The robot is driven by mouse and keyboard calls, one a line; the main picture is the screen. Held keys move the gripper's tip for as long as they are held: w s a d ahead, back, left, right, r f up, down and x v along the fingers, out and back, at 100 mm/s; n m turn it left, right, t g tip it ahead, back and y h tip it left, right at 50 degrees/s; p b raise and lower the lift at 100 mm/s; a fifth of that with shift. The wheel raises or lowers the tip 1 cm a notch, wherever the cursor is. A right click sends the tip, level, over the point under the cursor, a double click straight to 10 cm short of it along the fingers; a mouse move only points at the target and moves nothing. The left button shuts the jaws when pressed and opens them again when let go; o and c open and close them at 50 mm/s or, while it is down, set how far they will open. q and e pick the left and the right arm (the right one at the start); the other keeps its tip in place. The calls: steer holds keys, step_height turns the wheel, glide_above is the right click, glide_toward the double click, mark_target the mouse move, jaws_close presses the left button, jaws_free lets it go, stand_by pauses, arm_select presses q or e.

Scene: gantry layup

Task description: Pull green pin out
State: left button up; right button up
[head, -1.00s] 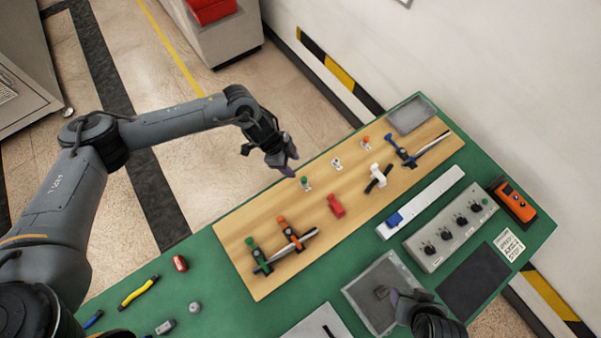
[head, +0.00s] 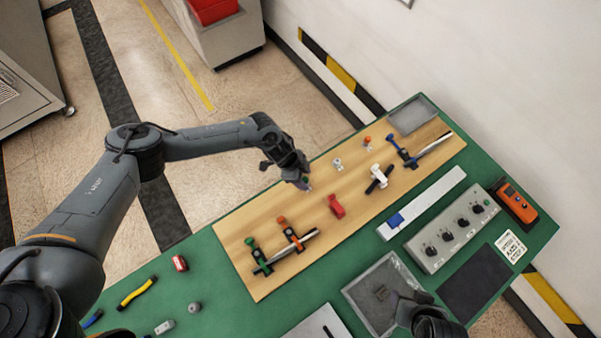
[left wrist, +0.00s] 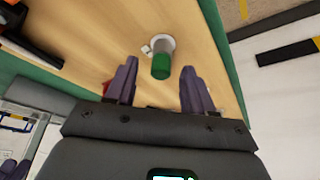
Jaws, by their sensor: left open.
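The green pin (left wrist: 161,66) stands in a pale round holder on the wooden board (head: 232,232). In the left wrist view it lies between and a little beyond the two purple fingertips, with a gap on each side. In the head view my left gripper (head: 304,184) is over the far edge of the board and hides the pin. My left gripper also shows in the left wrist view (left wrist: 157,75), open and empty. My right gripper (head: 408,302) is over the near side of the table, by a grey tray; its jaw state is unclear.
Close to the left gripper on the board are a red block (head: 337,206) and a white pin holder (head: 338,164).

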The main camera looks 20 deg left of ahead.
arm_select(q)
steer(key=shift+f, duration=0.1)
jaws_close()
stand_by(0.5)
